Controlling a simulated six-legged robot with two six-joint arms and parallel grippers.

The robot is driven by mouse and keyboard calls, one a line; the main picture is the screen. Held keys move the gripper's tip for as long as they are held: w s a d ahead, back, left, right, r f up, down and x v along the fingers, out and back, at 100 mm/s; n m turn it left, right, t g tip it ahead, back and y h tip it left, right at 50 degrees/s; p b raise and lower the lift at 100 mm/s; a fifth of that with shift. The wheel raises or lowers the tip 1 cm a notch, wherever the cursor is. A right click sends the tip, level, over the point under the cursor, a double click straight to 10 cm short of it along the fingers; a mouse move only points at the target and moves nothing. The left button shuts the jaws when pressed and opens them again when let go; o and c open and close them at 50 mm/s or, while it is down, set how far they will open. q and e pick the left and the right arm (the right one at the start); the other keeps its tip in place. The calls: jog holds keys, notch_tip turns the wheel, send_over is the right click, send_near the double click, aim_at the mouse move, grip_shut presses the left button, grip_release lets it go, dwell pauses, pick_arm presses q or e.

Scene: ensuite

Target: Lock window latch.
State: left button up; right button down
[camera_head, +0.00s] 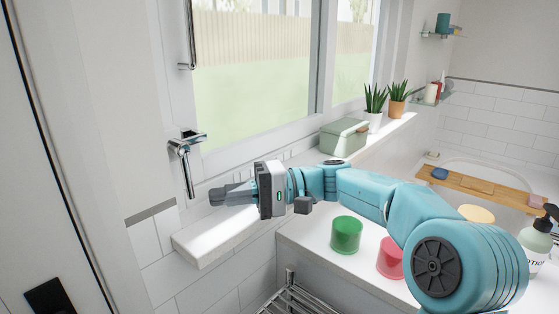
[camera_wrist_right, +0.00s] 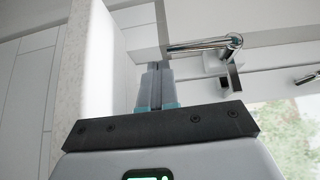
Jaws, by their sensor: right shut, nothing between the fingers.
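The chrome window latch (camera_head: 184,150) is on the white window frame, left of the glass. Its long lever hangs down and a short arm points right toward the pane. In the right wrist view the latch (camera_wrist_right: 206,45) shows turned on its side, above and right of the fingers. My right gripper (camera_head: 216,194) is shut and empty, just right of and near the lever's lower end, above the sill. Its closed fingers (camera_wrist_right: 158,75) point toward the frame in the right wrist view, apart from the lever there. My left gripper is not in view.
A chrome bar handle (camera_head: 190,40) is higher on the frame. The white sill (camera_head: 205,240) lies below my gripper. A green box (camera_head: 343,138) and potted plants stand farther along it. Green (camera_head: 346,235) and pink (camera_head: 390,258) cups sit on the ledge below my arm.

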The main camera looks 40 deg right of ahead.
jog(key=v, duration=1.4)
jog(key=shift+d+p, duration=0.15)
jog(key=shift+p, duration=0.15)
